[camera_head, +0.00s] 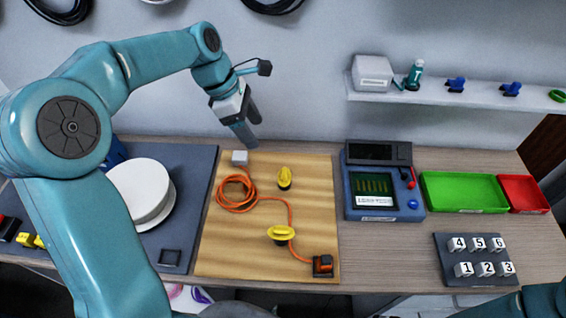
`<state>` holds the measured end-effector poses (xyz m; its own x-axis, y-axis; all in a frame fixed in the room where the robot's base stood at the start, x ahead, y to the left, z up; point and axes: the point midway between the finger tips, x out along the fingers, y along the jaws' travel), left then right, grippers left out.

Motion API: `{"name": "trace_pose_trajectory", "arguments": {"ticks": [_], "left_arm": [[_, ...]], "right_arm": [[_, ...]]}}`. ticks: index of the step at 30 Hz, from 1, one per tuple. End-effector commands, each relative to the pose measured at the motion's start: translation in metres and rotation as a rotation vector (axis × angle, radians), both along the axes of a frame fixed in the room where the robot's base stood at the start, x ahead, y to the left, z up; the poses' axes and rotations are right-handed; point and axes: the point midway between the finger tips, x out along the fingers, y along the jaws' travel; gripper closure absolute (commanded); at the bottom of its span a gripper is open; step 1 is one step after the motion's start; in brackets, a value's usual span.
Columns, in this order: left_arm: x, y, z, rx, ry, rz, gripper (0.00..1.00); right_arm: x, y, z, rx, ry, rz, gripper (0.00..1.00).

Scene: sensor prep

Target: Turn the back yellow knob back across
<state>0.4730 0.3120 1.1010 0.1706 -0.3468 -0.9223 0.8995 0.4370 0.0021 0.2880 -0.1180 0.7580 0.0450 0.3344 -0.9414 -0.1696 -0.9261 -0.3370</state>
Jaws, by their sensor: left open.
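Two yellow knobs stand on the wooden board (225,255). The back yellow knob (285,178) is near the board's far edge, its handle pointing roughly front to back. The front yellow knob (281,233) has its handle lying across, left to right. An orange cable (237,196) lies coiled on the board. It runs past the knobs to a black and orange plug (323,265). My left gripper (246,137) is open and empty, above the board's back left edge, to the left of the back knob and not touching it. My right gripper does not show; only part of my right arm shows at the bottom right.
A grey block (240,158) sits at the board's back left. A blue device (382,190), green tray (463,192) and red tray (523,193) stand to the right. A white round disc (139,190) lies to the left. A numbered block holder (476,276) is at the front right.

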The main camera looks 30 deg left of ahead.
Motion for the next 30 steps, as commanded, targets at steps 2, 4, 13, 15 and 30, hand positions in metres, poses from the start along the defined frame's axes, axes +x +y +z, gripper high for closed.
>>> {"name": "trace_pose_trajectory", "arguments": {"ticks": [2, 4, 13, 15, 30], "left_arm": [[-0.001, -0.004, -0.010, -0.001, 0.005, -0.001, 0.32], [-0.001, -0.010, -0.022, -0.002, 0.006, -0.003, 0.32], [0.010, -0.036, -0.088, -0.002, 0.007, -0.004, 0.32], [0.014, -0.042, -0.102, -0.001, 0.005, -0.004, 0.32], [0.026, -0.058, -0.147, 0.000, 0.000, -0.002, 0.32]], "right_arm": [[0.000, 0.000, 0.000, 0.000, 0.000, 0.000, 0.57], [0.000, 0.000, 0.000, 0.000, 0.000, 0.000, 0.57], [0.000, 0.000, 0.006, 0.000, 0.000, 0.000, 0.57], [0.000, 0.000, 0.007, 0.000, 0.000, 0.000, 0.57], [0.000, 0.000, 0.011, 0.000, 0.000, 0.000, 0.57]]}}
